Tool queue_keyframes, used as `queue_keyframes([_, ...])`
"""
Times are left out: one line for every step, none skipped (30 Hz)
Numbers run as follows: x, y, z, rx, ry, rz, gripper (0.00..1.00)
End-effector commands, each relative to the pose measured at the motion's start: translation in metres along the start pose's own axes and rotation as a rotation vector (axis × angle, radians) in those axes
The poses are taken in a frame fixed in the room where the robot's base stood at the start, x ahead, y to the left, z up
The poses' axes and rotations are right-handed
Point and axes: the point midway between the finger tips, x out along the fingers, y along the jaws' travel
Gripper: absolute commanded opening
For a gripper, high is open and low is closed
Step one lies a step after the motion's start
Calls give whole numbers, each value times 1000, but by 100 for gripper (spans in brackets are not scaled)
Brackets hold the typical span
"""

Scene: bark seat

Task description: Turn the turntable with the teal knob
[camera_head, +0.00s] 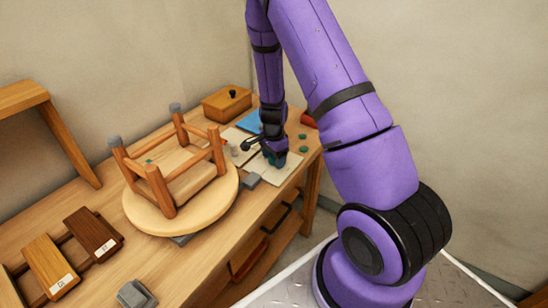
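A stool stands upside down on the workbench, its round pale wood seat (205,213) lying flat and its legs (160,190) pointing up, some with grey caps. A grey edge (181,239) shows under the seat; I cannot tell whether it is the turntable, which is mostly hidden. A small teal spot (148,161) shows behind the stool's legs; I cannot tell whether it is the teal knob. My gripper (275,160) points down over a pale sheet, right of the stool and apart from it. Its fingers are small and dark, and their opening cannot be made out.
A wooden box (227,103) with a dark knob stands at the back. Several small green discs (303,149) and a red item (309,120) lie right of my gripper. Wooden blocks (93,233) and a grey block (136,294) are at the left front. A wooden frame (60,140) rises at left.

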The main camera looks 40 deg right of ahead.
Motion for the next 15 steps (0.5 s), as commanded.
queue_keyframes([0,0,0,0,0,0,66])
queue_keyframes([0,0,0,0,0,0,66])
queue_keyframes([0,0,0,0,0,0,66])
queue_keyframes([0,0,0,0,0,0,66])
queue_keyframes([0,0,0,0,0,0,66])
queue_keyframes([0,0,0,0,0,0,66])
queue_keyframes([0,0,0,0,1,0,66])
queue_keyframes([-1,0,0,0,1,0,66])
queue_keyframes([-2,0,0,-1,1,-1,66])
queue_keyframes([-4,0,0,-2,1,-1,66])
queue_keyframes([-7,0,0,-2,1,-1,66])
queue_keyframes([-11,-1,0,-2,2,-3,66])
queue_keyframes([-15,-1,0,-2,3,-4,66])
queue_keyframes([-20,-1,0,-1,2,-3,66])
queue_keyframes([-26,-1,0,-2,2,-4,66])
